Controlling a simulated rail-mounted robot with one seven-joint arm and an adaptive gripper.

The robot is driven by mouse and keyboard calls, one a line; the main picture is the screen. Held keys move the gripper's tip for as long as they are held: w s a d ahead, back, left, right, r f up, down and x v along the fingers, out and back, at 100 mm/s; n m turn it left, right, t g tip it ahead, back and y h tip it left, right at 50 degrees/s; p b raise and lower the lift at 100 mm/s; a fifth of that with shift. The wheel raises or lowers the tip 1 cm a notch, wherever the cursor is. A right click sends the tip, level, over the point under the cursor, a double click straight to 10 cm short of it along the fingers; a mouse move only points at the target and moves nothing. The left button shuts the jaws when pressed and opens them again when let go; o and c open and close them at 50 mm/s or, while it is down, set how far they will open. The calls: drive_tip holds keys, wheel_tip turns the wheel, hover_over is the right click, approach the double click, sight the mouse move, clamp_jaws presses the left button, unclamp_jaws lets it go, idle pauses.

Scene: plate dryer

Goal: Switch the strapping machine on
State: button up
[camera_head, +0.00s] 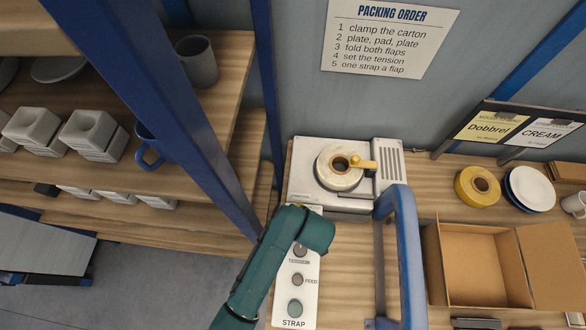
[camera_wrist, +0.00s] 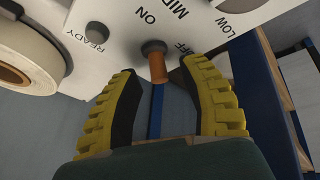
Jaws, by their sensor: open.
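The strapping machine (camera_head: 305,190) is a pale grey box on the wooden bench, with a tape roll (camera_head: 340,180) on top. A white strip (camera_head: 295,312) in front of it carries TENSION, FEED and STRAP knobs or buttons. In the wrist view, a white panel (camera_wrist: 120,18) reads ON, OFF, MID, LOW and READY. An orange lever (camera_wrist: 157,68) on a dark round base projects from it, near ON and OFF; its setting is unclear. My gripper (camera_wrist: 158,75) is open, its yellow-black fingers on either side of the lever, with visible gaps. In the head view my teal arm hides the fingers.
A blue upright handle or frame (camera_head: 405,250) stands right of the strip. An open carton (camera_head: 480,265), yellow tape roll (camera_head: 465,195) and white plate (camera_head: 532,188) lie further right. A blue-posted shelf (camera_head: 195,110) with crockery stands left. A packing-order sign (camera_head: 390,38) hangs behind.

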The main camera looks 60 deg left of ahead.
drive_tip(key=shift+a+f, duration=0.2)
drive_tip(key=shift+f, duration=0.3)
